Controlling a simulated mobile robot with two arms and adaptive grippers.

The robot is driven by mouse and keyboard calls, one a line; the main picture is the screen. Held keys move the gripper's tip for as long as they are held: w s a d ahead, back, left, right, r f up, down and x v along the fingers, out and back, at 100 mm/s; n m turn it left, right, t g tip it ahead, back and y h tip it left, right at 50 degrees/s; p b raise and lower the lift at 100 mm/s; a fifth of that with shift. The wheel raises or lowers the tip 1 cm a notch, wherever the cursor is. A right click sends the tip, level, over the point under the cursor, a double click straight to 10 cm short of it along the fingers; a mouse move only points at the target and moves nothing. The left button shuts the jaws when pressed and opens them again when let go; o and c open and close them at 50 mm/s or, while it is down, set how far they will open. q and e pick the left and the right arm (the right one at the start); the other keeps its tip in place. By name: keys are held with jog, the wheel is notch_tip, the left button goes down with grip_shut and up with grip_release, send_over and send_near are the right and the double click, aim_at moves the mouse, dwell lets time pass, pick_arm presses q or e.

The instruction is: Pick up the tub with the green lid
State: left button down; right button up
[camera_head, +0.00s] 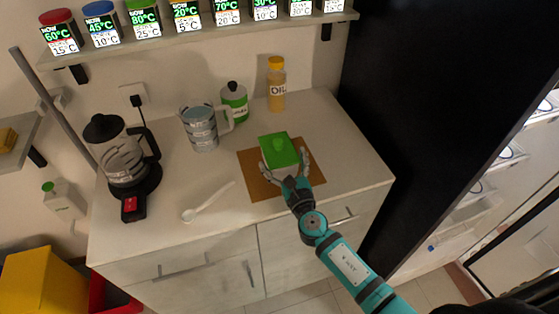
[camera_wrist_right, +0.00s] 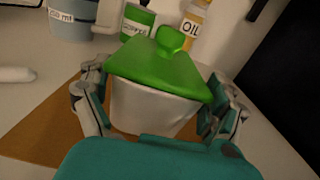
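The tub with the green lid (camera_head: 280,150) is on the brown mat on the counter. In the right wrist view its white body (camera_wrist_right: 150,108) sits below the green lid (camera_wrist_right: 160,66). My right gripper (camera_head: 287,163) reaches it from the front, with one finger on each side of the tub. In the wrist view the fingers of the right gripper (camera_wrist_right: 158,98) are spread wide around the tub; firm contact is not clear. The tub's underside is hidden. My left gripper is not in view.
The brown mat (camera_head: 256,187) lies under the tub. Behind stand an oil bottle (camera_head: 276,85), a green-labelled canister (camera_head: 234,101) and a measuring jug (camera_head: 202,128). A coffee maker (camera_head: 124,158) and a white spoon (camera_head: 204,205) are at left. A shelf (camera_head: 215,27) holds several dispensers.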

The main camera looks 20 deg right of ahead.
jog(key=c, duration=0.7)
jog(key=shift+r, duration=0.15)
